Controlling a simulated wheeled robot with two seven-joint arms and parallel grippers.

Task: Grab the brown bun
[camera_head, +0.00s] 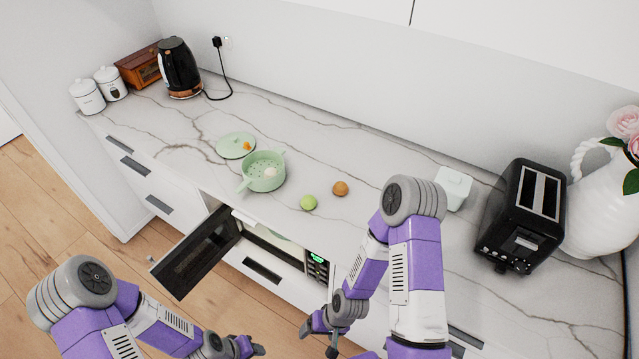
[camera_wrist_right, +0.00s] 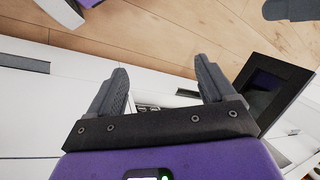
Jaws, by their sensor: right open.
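The brown bun (camera_head: 340,188) is a small round item on the marble counter in the head view, right of a light green round item (camera_head: 308,202). My right gripper (camera_head: 318,341) is low in front of the counter, well apart from the bun. In the right wrist view my right gripper (camera_wrist_right: 160,72) is open, with nothing between its fingers; the bun does not show there. My left gripper (camera_head: 257,349) is at the bottom edge of the head view, partly cut off, and its jaws are unclear.
A green pot (camera_head: 263,172) holds a pale round item; its lid (camera_head: 236,146) lies behind it. Below the counter, an oven door (camera_head: 196,254) hangs open. A white lidded container (camera_head: 453,187) and black toaster (camera_head: 521,216) stand right, a kettle (camera_head: 179,68) far left.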

